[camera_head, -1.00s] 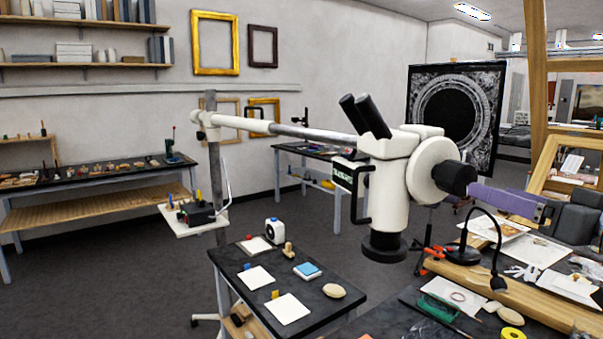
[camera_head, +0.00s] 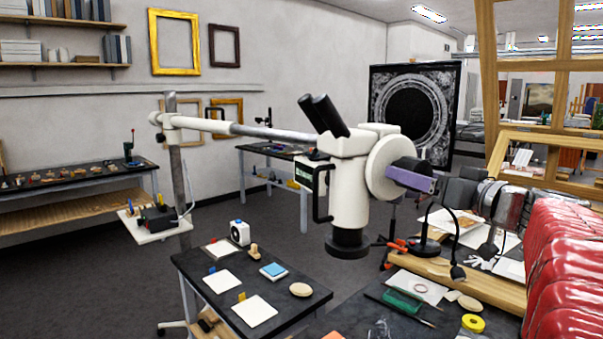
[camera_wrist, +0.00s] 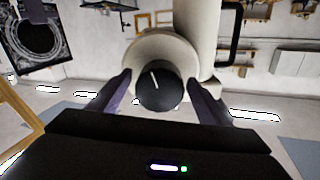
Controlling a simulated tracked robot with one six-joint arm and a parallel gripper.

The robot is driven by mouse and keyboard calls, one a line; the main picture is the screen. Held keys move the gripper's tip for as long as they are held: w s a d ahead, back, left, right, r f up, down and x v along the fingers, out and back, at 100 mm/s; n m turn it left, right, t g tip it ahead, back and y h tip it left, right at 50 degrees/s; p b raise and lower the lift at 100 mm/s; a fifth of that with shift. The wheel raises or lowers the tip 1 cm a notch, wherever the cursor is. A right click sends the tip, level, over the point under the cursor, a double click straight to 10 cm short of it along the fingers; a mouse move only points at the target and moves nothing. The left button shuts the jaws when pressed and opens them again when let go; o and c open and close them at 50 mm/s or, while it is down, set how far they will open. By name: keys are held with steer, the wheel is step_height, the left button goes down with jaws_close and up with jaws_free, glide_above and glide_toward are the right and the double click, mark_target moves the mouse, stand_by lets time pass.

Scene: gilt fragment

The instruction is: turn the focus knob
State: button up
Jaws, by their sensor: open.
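The focus knob (camera_wrist: 158,92) is black and round with a white index line, on a cream disc (camera_wrist: 150,52) at the side of a white microscope head (camera_head: 350,190). In the wrist view the line points up and slightly left. My gripper (camera_wrist: 158,78) is open, with one purple finger on each side of the knob. Narrow gaps seem to show between fingers and knob; I cannot tell whether either touches. In the head view my gripper (camera_head: 398,178) reaches in from the right, and a purple finger hides much of the knob.
The microscope hangs on a long horizontal arm (camera_head: 265,131) from a post (camera_head: 178,180). A black side table (camera_head: 215,300) with white cards stands below left. A workbench with a gooseneck lamp (camera_head: 430,240), a green item (camera_head: 402,300) and yellow tape (camera_head: 473,322) lies below right.

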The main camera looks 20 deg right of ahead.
steer(key=c, duration=1.1)
steer(key=shift+o, duration=0.2)
steer(key=shift+a, duration=0.2)
steer(key=shift+d+m, duration=0.25)
steer(key=shift+m, duration=2.65)
steer(key=o, duration=1.1)
steer(key=shift+c, duration=0.2)
steer(key=shift+s, duration=0.15)
